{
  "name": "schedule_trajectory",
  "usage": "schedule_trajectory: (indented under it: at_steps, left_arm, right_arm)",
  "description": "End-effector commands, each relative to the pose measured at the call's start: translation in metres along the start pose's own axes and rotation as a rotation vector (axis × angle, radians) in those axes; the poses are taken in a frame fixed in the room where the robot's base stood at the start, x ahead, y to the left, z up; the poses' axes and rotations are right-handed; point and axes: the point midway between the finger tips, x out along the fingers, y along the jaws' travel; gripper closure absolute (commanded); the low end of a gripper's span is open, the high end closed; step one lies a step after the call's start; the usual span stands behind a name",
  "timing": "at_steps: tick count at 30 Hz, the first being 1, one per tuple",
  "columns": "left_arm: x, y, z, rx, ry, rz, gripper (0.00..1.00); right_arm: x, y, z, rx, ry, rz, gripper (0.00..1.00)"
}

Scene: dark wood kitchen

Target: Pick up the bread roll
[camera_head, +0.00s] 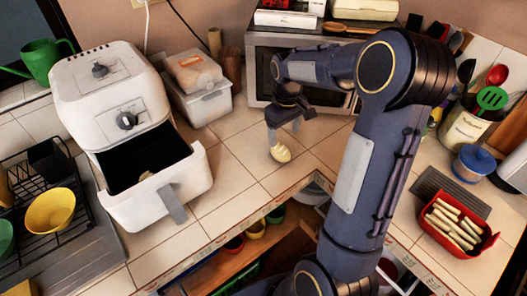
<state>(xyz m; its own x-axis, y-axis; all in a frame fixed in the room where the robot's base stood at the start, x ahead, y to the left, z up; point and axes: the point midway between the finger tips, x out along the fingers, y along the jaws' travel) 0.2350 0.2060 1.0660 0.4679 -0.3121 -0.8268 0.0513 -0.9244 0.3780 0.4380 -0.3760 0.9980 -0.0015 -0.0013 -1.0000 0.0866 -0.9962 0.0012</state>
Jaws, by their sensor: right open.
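A small pale yellow bread roll (281,154) lies on the tiled counter, near the front edge of the inner corner. My right gripper (284,140) points down just above it, its fingers apart. One fingertip overlaps the roll's upper edge in the picture; whether it touches cannot be told. My left gripper is not in view.
A white air fryer (111,90) stands at the left with its drawer (163,204) pulled out and a small pale item inside. A plastic container (200,103), microwave (263,78) and red tray of pale sticks (476,248) are around. The counter around the roll is clear.

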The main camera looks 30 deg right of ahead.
Motion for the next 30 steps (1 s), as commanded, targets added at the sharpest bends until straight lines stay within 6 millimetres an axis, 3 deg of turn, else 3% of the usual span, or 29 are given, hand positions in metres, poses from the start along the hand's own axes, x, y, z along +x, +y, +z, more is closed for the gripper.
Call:
schedule_trajectory:
  at_steps: [15, 24, 30]
  left_arm:
    - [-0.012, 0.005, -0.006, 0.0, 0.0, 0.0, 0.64]
    - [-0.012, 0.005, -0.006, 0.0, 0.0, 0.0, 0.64]
    - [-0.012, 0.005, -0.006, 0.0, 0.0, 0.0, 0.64]
  right_arm:
    - [0.065, -0.009, -0.001, 0.001, -0.003, -0.002, 0.28]
    - [0.071, -0.009, -0.002, 0.001, 0.001, -0.001, 0.28]
    - [0.071, -0.009, -0.002, 0.001, 0.001, -0.001, 0.53]
